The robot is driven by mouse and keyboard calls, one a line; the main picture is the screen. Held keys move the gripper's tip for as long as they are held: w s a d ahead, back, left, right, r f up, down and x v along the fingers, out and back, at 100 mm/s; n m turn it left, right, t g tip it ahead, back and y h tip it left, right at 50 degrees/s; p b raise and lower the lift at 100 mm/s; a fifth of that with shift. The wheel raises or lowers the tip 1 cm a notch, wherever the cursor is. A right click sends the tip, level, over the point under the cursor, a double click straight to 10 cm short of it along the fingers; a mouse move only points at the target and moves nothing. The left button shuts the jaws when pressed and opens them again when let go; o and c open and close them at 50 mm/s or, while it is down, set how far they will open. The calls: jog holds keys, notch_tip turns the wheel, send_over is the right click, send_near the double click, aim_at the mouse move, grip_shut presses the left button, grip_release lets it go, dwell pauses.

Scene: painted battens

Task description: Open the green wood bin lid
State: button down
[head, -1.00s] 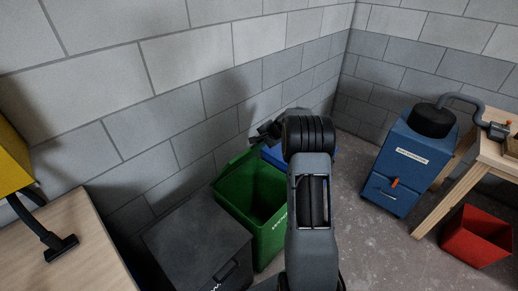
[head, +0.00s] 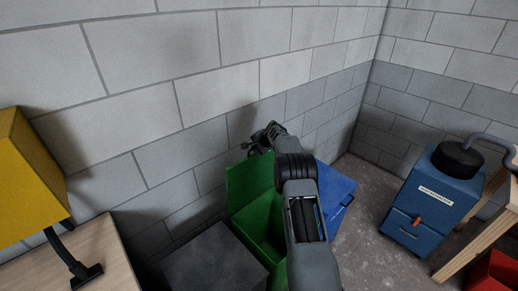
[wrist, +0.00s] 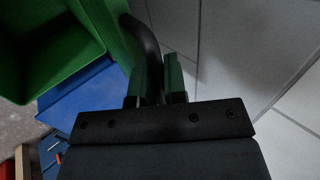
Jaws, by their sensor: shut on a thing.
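The green wood bin (head: 262,240) stands open against the block wall, its inside showing. Its green lid (head: 248,183) is raised and leans up near the wall. My gripper (head: 262,136) is at the lid's upper edge. In the wrist view, my gripper (wrist: 160,78) is shut on the dark curved handle (wrist: 143,38) of the lid. The lid (wrist: 112,22) shows there as a green strip beside the open bin (wrist: 50,45). My arm hides part of the bin in the head view.
A dark grey bin (head: 212,262) stands left of the green one and a blue bin (head: 338,192) right of it. A blue machine (head: 432,205) stands farther right. A wooden table (head: 95,250) with a yellow object (head: 28,180) is at left. The wall is close behind my gripper.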

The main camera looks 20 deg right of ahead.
jog(key=shift+w+d+r, duration=0.1)
jog(key=c, duration=1.3)
grip_release()
jog(key=shift+o, duration=0.5)
jog(key=shift+s+r+b, duration=0.3)
jog(key=b+v, duration=0.3)
jog(key=v, duration=1)
jog(key=shift+b, duration=0.3)
jog(key=shift+w, duration=0.1)
